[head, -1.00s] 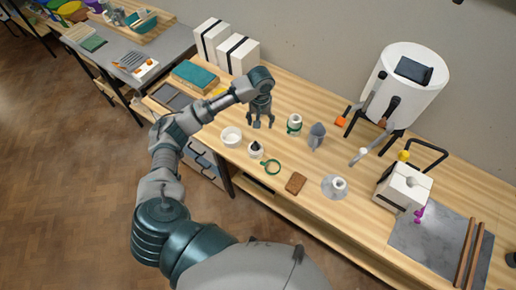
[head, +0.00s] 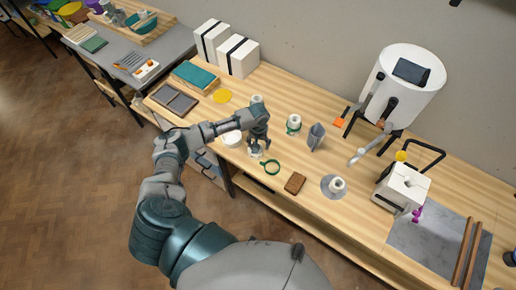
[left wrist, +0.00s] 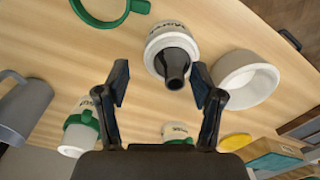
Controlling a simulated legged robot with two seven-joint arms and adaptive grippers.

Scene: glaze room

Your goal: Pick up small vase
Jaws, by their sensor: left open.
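A small white vase-like piece (head: 337,184) stands on a round grey disc (head: 327,190) in the head view; it is out of the left wrist view. My left gripper (head: 259,149) is open and empty, to the left of that piece. It is over a small white bottle with a dark nozzle, mostly hidden by the fingers in the head view. In the left wrist view, this bottle (left wrist: 168,41) shows between and just beyond the open fingertips (left wrist: 160,84). My right gripper is not in view.
A white bowl (left wrist: 249,79) is close beside the left fingers. A green ring (head: 271,167), brown block (head: 295,183), green-banded jar (head: 294,122) and grey pitcher (head: 316,137) stand around. A white kiln-like drum (head: 408,90) is at the back right.

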